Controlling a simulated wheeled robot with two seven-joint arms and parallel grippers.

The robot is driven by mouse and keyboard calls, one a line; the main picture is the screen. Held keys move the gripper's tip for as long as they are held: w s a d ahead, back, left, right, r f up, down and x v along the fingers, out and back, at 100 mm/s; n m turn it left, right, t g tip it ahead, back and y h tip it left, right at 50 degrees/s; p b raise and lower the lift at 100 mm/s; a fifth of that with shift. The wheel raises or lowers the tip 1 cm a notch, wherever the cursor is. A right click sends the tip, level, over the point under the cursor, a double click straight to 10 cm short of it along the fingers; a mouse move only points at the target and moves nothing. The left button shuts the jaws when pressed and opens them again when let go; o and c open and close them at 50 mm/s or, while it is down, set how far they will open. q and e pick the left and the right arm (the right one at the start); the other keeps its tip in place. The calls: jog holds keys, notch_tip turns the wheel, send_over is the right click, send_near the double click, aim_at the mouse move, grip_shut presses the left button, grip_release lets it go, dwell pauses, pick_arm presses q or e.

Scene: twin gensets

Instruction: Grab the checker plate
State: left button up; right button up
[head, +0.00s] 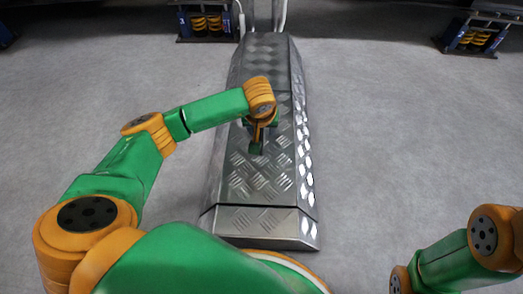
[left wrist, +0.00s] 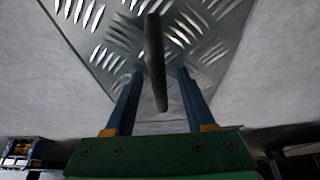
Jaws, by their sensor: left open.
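The checker plate (head: 255,187) is a long silver metal cover with a raised diamond pattern, lying lengthwise down the middle of the head view. My left gripper (head: 256,148) is over its middle part, pointing down. In the left wrist view, the patterned plate (left wrist: 85,22) fills the top middle. A dark upright bar, like a handle (left wrist: 154,60), stands out between the two blue fingers of my left gripper (left wrist: 160,77), which are apart. My right gripper is out of view.
Grey floor (head: 400,130) lies clear on both sides of the plate. Blue-framed units with yellow springs stand at the back left (head: 207,23) and back right (head: 474,38). Grey posts (head: 263,15) rise at the plate's far end.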

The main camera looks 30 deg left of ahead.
pick_arm(q)
jog(key=shift+r, duration=0.1)
grip_shut()
dwell(1.3)
